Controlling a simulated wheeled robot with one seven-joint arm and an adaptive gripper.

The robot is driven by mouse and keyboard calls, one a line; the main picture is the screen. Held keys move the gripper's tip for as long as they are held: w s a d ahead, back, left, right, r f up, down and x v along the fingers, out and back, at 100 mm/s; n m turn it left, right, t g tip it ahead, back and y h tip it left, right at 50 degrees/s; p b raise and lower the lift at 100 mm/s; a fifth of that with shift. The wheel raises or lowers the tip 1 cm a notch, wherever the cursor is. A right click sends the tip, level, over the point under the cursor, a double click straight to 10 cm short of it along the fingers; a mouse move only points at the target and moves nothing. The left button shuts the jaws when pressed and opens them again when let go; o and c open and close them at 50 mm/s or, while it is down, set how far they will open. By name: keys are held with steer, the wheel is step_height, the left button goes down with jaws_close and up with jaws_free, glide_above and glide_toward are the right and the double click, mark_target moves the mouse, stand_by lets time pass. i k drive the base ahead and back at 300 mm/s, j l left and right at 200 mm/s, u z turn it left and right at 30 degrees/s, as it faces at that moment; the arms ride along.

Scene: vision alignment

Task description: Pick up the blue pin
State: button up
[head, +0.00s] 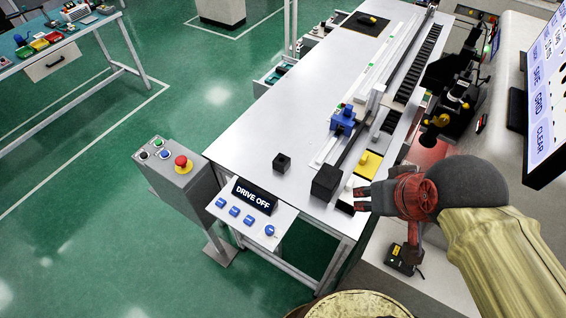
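I cannot tell for certain which blue thing is the pin. A blue part (344,118) stands on the rail on the long grey table. Small blue pieces (234,211) sit in a row on a white sloped panel (249,226) at the table's near end, with a round blue one (270,230) to their right. My gripper (359,198) is over the table's near right edge, beside a black block and a yellow part, apart from all the blue things. It is too small to tell whether its fingers are open, and no held object shows.
A grey pedestal (177,178) with a red button stands left. A screen (545,90) is at right. The table's middle left is clear.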

mark_target(348, 111)
steer(key=j+z, duration=0.4)
steer(key=i+j+z, duration=0.1)
steer(key=j+z, duration=0.65)
